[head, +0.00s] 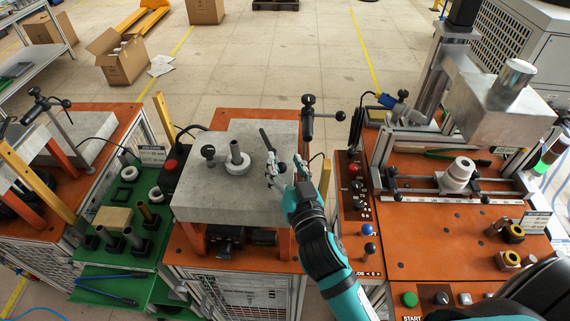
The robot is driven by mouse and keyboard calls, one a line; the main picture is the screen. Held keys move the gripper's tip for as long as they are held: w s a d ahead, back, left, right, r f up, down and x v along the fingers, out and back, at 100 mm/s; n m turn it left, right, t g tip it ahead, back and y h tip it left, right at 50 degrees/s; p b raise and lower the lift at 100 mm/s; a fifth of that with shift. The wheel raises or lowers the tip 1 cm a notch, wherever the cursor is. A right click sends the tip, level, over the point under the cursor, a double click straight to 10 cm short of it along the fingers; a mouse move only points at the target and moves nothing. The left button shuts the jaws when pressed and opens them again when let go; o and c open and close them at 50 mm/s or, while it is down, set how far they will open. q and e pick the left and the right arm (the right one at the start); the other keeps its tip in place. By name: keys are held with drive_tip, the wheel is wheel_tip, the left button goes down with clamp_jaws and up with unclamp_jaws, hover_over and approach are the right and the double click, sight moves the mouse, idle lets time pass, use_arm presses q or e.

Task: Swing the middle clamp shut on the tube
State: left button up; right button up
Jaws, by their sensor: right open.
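On the middle table, a grey metal tube (236,152) stands upright in a pale ring on a grey block (205,205). A black-knobbed part (208,152) stands just left of the tube, and a black lever (266,139) rises at its right. A post with a black T-shaped handle (308,112) stands at the block's back right corner; its bar points right, away from the tube. I cannot tell for certain which part is the middle clamp. My right gripper (274,174) is open and empty, right of the tube and below the lever. My left gripper is out of view.
The left table carries a similar post and handle (40,95). A green tray (110,218) with fittings lies between the tables. The right table carries a fixture with a white spool (458,174) and a large metal block (500,105).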

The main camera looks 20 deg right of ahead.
drive_tip(key=shift+a, duration=0.15)
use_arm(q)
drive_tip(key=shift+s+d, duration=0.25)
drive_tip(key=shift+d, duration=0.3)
use_arm(e)
drive_tip(key=s, duration=0.7)
drive_tip(key=shift+s, duration=0.25)
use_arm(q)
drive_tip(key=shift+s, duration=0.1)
use_arm(e)
drive_tip(key=shift+s+a, duration=0.1)
drive_tip(key=shift+a, duration=0.05)
